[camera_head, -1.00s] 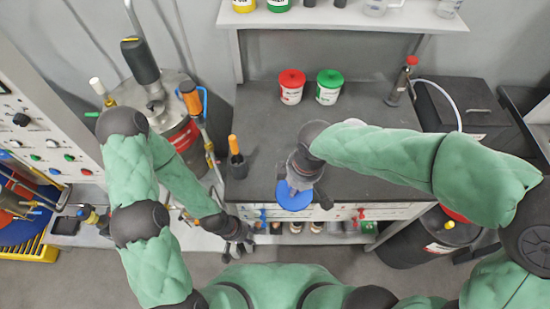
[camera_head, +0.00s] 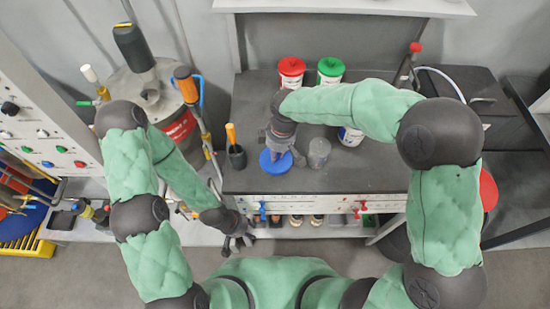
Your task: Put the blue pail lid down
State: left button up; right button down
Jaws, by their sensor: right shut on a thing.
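The blue pail lid (camera_head: 272,165) is at the front of the dark bench top, left of its middle. My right gripper (camera_head: 280,150) comes down on it from above and is shut on it. The lid looks low over the bench; I cannot tell whether it touches. A white pail (camera_head: 351,137) stands to the right, its top hidden under my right forearm. My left gripper (camera_head: 239,243) hangs in front of the bench, empty, with its fingers apart.
A red-lidded pail (camera_head: 291,72) and a green-lidded pail (camera_head: 330,71) stand at the back of the bench (camera_head: 250,100). A grey cup (camera_head: 319,152) stands just right of the lid. A dark holder with an orange-handled tool (camera_head: 236,155) stands left.

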jog(key=shift+w+a+f, duration=0.15)
jog(key=shift+w+f, duration=0.1)
jog(key=shift+f, duration=0.1)
jog(key=shift+w+f+b, duration=0.2)
jog(key=shift+f+b, duration=0.3)
jog(key=shift+f, duration=1.2)
jog(key=shift+f, duration=0.1)
jog(key=shift+f, duration=0.1)
jog(key=c, duration=1.1)
grip_release()
jog(key=shift+c, duration=0.2)
notch_tip(320, 180, up, 12)
jog(key=d+p, duration=0.1)
jog(key=p, duration=0.2)
jog(key=shift+s+d, duration=0.15)
jog(key=shift+s, duration=0.2)
